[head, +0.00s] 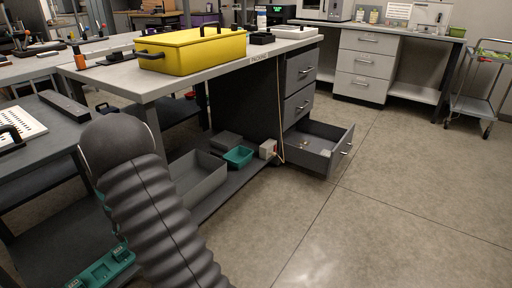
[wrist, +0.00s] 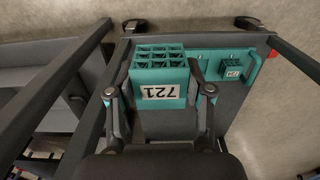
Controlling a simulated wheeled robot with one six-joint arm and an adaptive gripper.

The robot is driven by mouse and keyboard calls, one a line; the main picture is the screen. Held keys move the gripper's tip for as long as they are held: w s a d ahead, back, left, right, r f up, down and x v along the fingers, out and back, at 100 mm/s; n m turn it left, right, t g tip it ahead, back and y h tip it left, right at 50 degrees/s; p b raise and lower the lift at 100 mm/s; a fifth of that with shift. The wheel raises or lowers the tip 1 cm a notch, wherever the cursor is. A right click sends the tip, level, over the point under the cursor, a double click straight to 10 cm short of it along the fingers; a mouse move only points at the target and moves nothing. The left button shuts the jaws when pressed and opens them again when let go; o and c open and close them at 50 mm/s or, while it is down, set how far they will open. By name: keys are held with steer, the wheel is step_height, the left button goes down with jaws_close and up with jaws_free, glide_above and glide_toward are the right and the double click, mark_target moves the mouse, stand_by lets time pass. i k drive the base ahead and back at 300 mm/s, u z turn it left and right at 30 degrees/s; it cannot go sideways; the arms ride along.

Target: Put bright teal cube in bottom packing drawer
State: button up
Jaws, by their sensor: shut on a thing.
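A bright teal lattice cube (wrist: 158,68) with a white label reading 721 sits between the fingers of my gripper (wrist: 158,92) in the wrist view. My gripper is shut on it, one finger at each side. The bottom packing drawer (head: 322,160) is pulled open under the packing bench in the head view, with a small pale thing inside. Two drawers above it are shut. My arm covers the lower left of the head view; my gripper and the held cube are hidden there.
A teal holder (wrist: 205,62) with a smaller labelled teal block (wrist: 232,72) lies beside the held cube. Dark frame posts (wrist: 75,75) stand close by. A yellow case (head: 195,50) is on the bench; a grey bin (head: 200,180) and green tray (head: 238,157) sit below.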

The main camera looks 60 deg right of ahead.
mark_target(316, 146)
steer(key=z, duration=0.05)
steer(key=k, duration=0.4)
steer(key=z, duration=3.05)
steer(key=i, duration=4.2)
steer(key=u, duration=2.8)
steer(key=i, duration=0.25)
steer(key=z, duration=0.1)
